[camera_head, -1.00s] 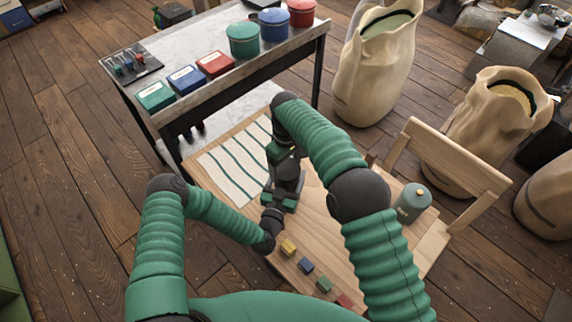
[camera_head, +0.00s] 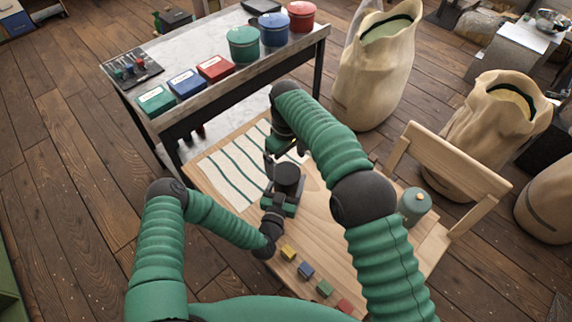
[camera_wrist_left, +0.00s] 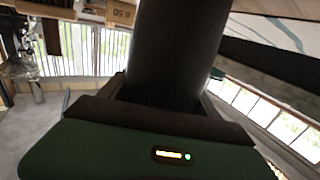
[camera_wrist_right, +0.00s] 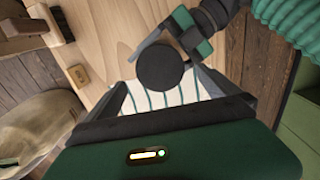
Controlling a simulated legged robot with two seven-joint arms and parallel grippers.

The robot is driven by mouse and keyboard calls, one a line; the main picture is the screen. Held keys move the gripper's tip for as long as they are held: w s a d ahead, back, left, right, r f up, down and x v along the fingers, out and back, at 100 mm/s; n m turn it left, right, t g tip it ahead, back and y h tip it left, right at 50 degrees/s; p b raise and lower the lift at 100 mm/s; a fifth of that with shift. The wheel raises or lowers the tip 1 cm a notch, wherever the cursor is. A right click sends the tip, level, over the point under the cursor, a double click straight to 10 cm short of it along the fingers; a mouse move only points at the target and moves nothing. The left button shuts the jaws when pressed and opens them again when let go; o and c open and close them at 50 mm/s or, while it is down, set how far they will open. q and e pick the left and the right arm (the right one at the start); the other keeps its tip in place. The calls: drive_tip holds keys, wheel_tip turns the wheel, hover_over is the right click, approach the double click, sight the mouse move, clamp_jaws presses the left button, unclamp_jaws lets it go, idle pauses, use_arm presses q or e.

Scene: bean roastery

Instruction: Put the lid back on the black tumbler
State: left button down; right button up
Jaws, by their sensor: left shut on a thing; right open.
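The black tumbler (camera_head: 286,186) is upright above the wooden table, held by my left gripper (camera_head: 280,206). Its dark side fills the middle of the left wrist view (camera_wrist_left: 175,55). A flat, dark round disc (camera_wrist_right: 160,67), which looks like the lid, covers the tumbler's top in the right wrist view. Lid and tumbler are both dark, so the seam between them cannot be made out. My right gripper (camera_head: 284,152) is open and empty, just beyond and above the tumbler, apart from the disc. Its fingers are partly hidden by my right arm in the head view.
A striped cloth (camera_head: 228,172) lies on the table (camera_head: 318,215) behind the tumbler. Several small coloured blocks (camera_head: 306,269) line the near edge. A grey-green canister (camera_head: 414,206) stands at the right, near a wooden chair (camera_head: 455,165). A side table (camera_head: 205,50) holds boxes and tins.

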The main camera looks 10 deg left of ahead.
idle(0.3)
use_arm(q)
drive_tip(key=shift+c, duration=0.2)
unclamp_jaws()
use_arm(e)
wheel_tip(320, 180, up, 7)
drive_tip(key=shift+w+r, duration=0.15)
drive_tip(key=shift+r, duration=0.05)
use_arm(q)
drive_tip(key=s+a+b, duration=0.1)
drive_tip(key=s, duration=1.5)
drive_tip(key=shift+s+a, duration=0.3)
drive_tip(key=shift+s, duration=0.1)
use_arm(e)
drive_tip(key=shift+a+f, duration=0.1)
drive_tip(key=shift+f, duration=0.4)
